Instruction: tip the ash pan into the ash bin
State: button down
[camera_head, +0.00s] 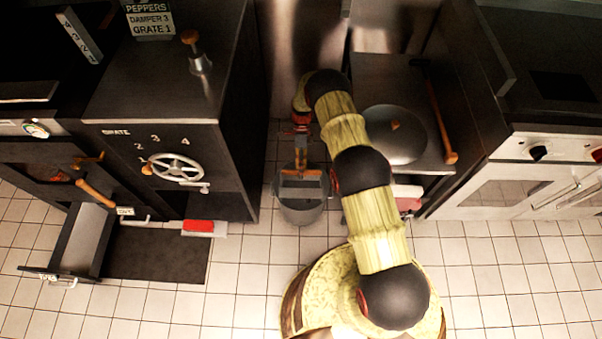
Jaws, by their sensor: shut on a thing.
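The ash bin (303,213) is a round grey bucket on the tiled floor, between the stove and the right-hand counter. My gripper (301,158) points down over the bin, at the end of my arm. It is shut on a narrow dark piece with orange-brown parts, which I take to be the ash pan (302,173). This piece overlaps the bin's mouth in the picture. Its full shape and tilt are hard to tell, and I see no ash falling. The bin's inside is mostly hidden.
The stove (238,150) stands close left, with a handwheel (176,168) on its front. A long drawer (88,238) sticks out at lower left beside a dark floor plate (155,255). A round lid (393,133) lies on the right-hand counter. Tiles below the bin are clear.

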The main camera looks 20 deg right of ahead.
jog(key=f, duration=0.1)
jog(key=f+b, duration=0.2)
jog(key=shift+s+f, duration=0.1)
jog(key=shift+s, duration=0.15)
jog(key=shift+w, duration=0.15)
